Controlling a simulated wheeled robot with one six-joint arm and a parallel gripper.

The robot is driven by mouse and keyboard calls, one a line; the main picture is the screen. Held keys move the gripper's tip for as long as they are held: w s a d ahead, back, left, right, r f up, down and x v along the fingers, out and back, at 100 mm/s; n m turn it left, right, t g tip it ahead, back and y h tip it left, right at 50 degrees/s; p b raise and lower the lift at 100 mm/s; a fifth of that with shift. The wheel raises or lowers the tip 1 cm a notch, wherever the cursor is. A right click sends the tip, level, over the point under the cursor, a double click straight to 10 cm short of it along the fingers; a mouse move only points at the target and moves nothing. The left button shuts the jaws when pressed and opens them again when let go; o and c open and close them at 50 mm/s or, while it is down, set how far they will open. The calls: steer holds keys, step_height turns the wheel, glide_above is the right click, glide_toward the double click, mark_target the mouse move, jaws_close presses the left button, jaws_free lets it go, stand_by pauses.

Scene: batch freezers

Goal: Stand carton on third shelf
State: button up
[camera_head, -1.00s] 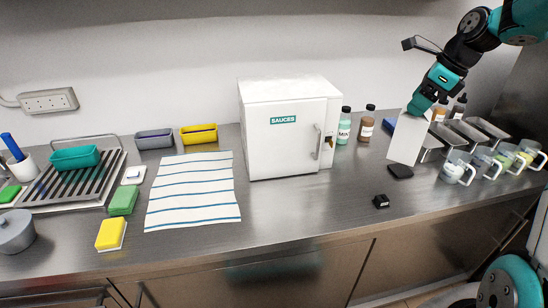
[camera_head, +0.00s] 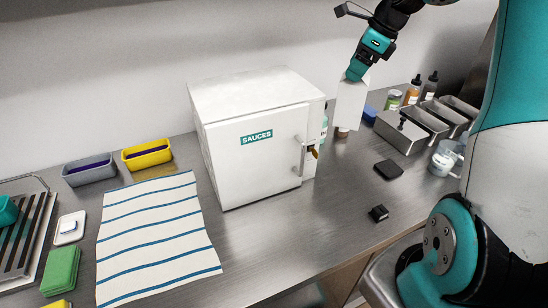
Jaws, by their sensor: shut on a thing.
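My gripper (camera_head: 355,74) is at the upper right of the head view, shut on a white carton (camera_head: 350,102). The carton hangs below the jaws, above the counter, to the right of the white cabinet labelled SAUCES (camera_head: 255,165). The cabinet's door is shut, with a handle at its right side. No shelves show; any inside the cabinet are hidden by the door. The carton hides part of the bottles behind it.
A black pad (camera_head: 389,169) and a small black block (camera_head: 378,213) lie on the counter (camera_head: 290,230). A striped towel (camera_head: 155,240) lies left of the cabinet.

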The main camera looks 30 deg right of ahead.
steer(key=shift+a+f, duration=0.1)
steer(key=shift+f, duration=0.3)
step_height(320, 180, down, 19)
steer(key=p, duration=0.3)
steer(key=shift+p, duration=0.4)
steer(key=shift+f, duration=0.2)
steer(key=o, duration=1.7)
steer(key=shift+c, duration=0.2)
